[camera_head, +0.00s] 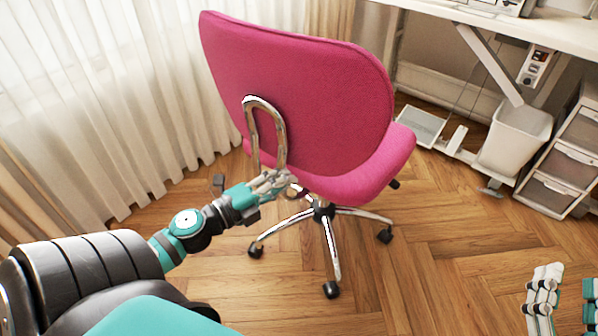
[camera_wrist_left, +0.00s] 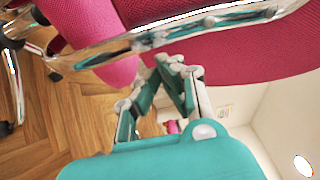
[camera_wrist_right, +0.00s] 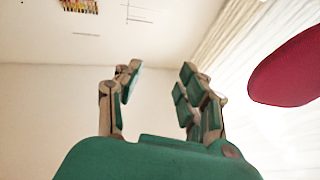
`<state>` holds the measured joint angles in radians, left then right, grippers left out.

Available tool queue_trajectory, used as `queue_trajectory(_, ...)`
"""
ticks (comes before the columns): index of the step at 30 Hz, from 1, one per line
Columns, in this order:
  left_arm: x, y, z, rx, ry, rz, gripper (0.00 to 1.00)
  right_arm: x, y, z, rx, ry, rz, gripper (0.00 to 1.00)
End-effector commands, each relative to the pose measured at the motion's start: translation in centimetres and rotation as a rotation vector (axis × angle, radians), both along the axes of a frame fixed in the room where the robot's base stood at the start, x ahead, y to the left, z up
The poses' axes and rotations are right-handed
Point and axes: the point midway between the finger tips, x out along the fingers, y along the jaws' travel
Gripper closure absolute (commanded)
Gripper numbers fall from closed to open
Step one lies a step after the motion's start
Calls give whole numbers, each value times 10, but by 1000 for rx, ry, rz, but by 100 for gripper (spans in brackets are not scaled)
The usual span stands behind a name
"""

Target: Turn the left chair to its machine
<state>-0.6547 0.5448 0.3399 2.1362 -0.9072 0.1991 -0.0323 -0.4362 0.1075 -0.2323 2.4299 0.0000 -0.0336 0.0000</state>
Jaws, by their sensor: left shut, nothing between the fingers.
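The pink chair (camera_head: 310,95) stands on its wheeled star base in the middle of the head view. Its backrest, with a chrome loop bar (camera_head: 280,125), faces me, and its seat points to the right and away. My left gripper (camera_head: 275,182) is at the lower end of the chrome bar, shut with nothing in it. In the left wrist view its fingertips (camera_wrist_left: 175,68) are close below the chrome bar (camera_wrist_left: 190,30); I cannot tell if they touch. My right gripper (camera_wrist_right: 160,85) is open and empty, away from the chair. The sewing table (camera_head: 520,25) stands behind, with its machine (camera_head: 495,5) cut off.
A white bin (camera_head: 515,137), a foot pedal plate (camera_head: 421,125) and a drawer unit (camera_head: 562,160) stand under and beside the table. Curtains (camera_head: 110,90) hang behind the chair on the left. The wooden floor (camera_head: 450,260) at front right is clear.

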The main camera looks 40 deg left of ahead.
Motion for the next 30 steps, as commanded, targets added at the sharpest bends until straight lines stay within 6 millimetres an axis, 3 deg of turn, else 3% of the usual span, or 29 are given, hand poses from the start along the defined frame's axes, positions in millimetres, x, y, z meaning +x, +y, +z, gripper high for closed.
queue_trajectory(9, -4, 17, -1, 0, 1, 2, 100, -4, 0, 10, 18, -63, 4, 60)
queue_trajectory(26, -4, 18, 0, 0, 1, 2, 100, -5, 1, 12, 19, -68, 5, 60)
queue_trajectory(30, -1, 17, 1, -1, 0, 1, 100, 0, 0, 2, 0, 0, -1, 60)
